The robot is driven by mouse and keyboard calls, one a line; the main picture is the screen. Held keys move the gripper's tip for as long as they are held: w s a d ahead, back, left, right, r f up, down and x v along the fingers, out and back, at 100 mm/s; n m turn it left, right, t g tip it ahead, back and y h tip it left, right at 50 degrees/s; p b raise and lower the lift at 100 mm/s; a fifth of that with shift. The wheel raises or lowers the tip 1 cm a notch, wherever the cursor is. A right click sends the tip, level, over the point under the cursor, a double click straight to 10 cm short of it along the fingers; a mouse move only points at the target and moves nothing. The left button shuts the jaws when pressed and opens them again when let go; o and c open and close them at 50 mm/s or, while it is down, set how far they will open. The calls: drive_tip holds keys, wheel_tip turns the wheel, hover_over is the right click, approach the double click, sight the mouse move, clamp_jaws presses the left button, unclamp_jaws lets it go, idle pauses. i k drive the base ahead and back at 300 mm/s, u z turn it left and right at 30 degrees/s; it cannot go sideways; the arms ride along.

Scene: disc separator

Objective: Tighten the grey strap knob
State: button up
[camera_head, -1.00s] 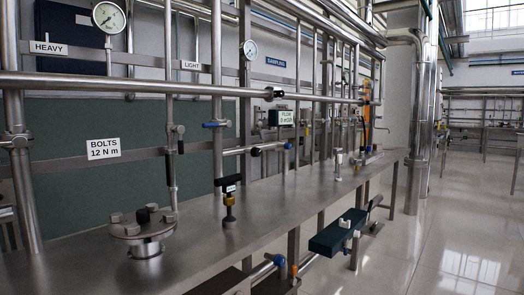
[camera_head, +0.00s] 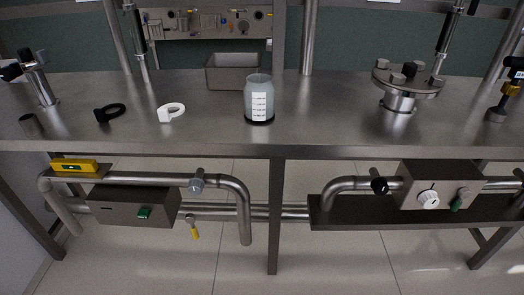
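A grey knob (camera_head: 197,184) sits on the front of the horizontal steel pipe (camera_head: 140,180) below the bench, left of the middle leg. It seems to be on a band around the pipe, but the strap is too small to make out clearly. My gripper is not in view. I cannot tell how tight the grey knob is.
On the steel bench (camera_head: 330,115) are a black ring clamp (camera_head: 111,112), a white one (camera_head: 171,112), a jar (camera_head: 259,98), a metal bin (camera_head: 235,71) and a bolted flange (camera_head: 407,78). A grey box (camera_head: 135,205) hangs left of the knob; the bench leg (camera_head: 274,215) stands right.

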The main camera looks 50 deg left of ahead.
sight(195, 185)
drive_tip(key=u, duration=3.3)
drive_tip(key=k, duration=0.9)
drive_tip(key=u, duration=0.45)
